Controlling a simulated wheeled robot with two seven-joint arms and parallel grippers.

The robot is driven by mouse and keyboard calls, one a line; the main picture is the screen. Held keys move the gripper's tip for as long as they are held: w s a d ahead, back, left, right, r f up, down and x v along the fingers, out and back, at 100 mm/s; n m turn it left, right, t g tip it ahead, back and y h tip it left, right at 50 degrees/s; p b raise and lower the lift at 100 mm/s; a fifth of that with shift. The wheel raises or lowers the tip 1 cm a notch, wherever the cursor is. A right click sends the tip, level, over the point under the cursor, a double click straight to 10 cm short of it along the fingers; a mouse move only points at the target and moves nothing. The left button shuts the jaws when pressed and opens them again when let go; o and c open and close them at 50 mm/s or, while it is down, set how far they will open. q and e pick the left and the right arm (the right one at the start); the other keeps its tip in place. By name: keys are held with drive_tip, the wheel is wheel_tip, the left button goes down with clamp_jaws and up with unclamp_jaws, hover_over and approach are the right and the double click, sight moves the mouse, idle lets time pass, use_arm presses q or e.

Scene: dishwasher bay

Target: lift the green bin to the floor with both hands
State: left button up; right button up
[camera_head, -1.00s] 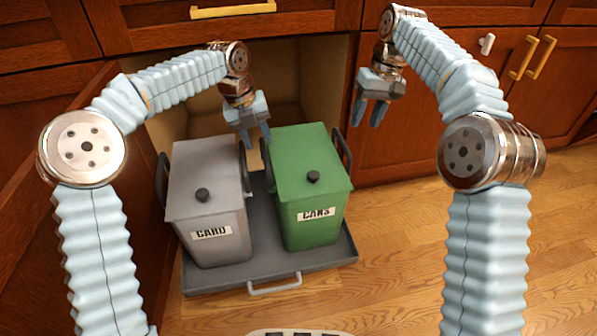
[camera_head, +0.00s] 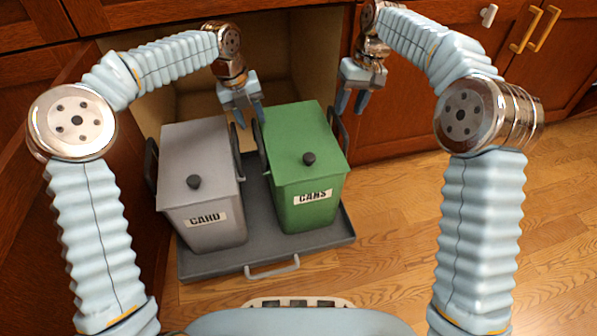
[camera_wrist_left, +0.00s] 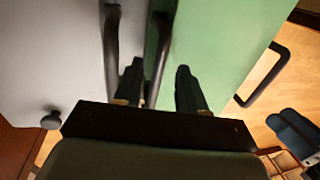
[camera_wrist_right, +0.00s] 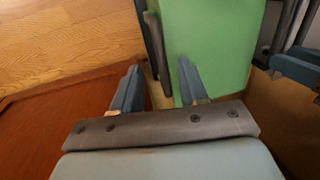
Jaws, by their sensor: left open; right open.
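The green bin (camera_head: 305,165), lidded and labelled CANS, stands upright on the right side of a grey pull-out tray (camera_head: 262,263). It has a dark handle on each side. My left gripper (camera_head: 251,119) is open above its left handle; in the left wrist view that handle (camera_wrist_left: 160,55) runs between the open fingers, not visibly clamped. My right gripper (camera_head: 350,105) is open above and beside the right handle (camera_head: 339,127). In the right wrist view the handle (camera_wrist_right: 156,50) lies ahead, between the lines of the fingers. Contact cannot be told.
A grey bin (camera_head: 198,180) labelled CARD stands left of the green bin, its handle (camera_wrist_left: 112,45) close to my left fingers. The cabinet behind is open, and a wooden door stands at left. Wooden floor (camera_head: 410,215) is clear at right.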

sight(255, 126)
use_arm(q)
drive_tip(key=f, duration=0.4)
drive_tip(key=shift+w+d+f, duration=0.1)
drive_tip(key=shift+d+f, duration=0.05)
drive_tip(key=shift+d, duration=0.25)
use_arm(e)
drive_tip(key=f, duration=0.2)
drive_tip(key=a+f, duration=0.1)
drive_tip(key=f, duration=0.4)
drive_tip(key=shift+s+a+f, duration=0.2)
drive_tip(key=shift+a+f, duration=0.05)
drive_tip(key=shift+f, duration=0.15)
use_arm(q)
clamp_jaws()
use_arm(e)
clamp_jaws()
